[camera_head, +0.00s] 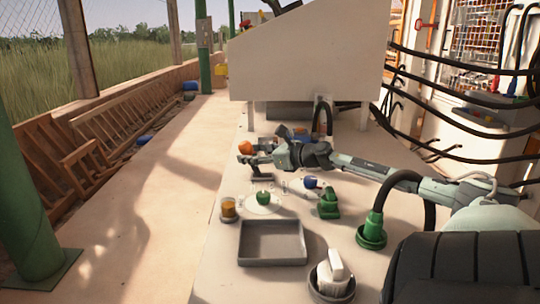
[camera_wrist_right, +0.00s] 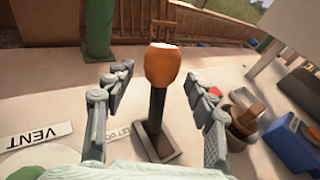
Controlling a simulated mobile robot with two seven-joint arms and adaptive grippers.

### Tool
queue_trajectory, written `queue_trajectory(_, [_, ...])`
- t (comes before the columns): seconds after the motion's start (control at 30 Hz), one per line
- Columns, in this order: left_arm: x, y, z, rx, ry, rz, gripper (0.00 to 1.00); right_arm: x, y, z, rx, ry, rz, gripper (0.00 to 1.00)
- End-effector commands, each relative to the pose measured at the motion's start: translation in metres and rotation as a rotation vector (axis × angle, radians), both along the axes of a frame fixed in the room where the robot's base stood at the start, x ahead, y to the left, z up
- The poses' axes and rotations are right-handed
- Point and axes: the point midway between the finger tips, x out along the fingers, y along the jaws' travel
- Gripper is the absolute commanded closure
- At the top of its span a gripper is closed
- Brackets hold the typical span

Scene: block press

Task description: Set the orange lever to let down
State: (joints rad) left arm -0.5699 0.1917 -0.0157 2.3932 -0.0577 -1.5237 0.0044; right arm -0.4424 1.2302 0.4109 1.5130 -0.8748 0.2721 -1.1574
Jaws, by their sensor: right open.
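The orange lever has an orange knob (camera_wrist_right: 163,65) on a black shaft above a dark square base (camera_wrist_right: 158,146); its knob also shows in the head view (camera_head: 245,147). My right gripper (camera_wrist_right: 158,76) is open, with fingers on either side of the knob and gaps on both sides. In the head view the right gripper (camera_head: 246,159) is by the lever. A white label reading VENT (camera_wrist_right: 36,136) lies left of the lever. A second label, reading "LET DO" (camera_wrist_right: 122,133), is partly hidden beside the shaft. I cannot tell the lever's setting. My left gripper is not in view.
A grey tray (camera_head: 243,259), an amber cup (camera_head: 228,208), a green object (camera_head: 263,197) on a plate, a blue cup (camera_head: 310,183) and a green fixture (camera_head: 328,206) stand nearer on the table. A large pale housing (camera_head: 305,55) stands behind. Black cables hang at right.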

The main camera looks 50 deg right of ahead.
Motion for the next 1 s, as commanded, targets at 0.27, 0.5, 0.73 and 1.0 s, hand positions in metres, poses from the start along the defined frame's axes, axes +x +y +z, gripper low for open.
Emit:
queue_trajectory(0.27, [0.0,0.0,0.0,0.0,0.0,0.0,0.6,-0.038,-0.002,0.005,0.001,0.005,-0.001,0.44])
queue_trajectory(0.5, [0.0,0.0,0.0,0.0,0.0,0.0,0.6,-0.061,-0.003,0.011,0.001,0.003,-0.001,0.44])
queue_trajectory(0.73, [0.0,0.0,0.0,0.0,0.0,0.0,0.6,-0.064,-0.003,0.012,-0.001,0.003,0.0,0.44])
queue_trajectory(1.0, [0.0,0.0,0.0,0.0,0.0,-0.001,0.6,-0.063,-0.003,0.012,0.0,0.003,0.0,0.44])
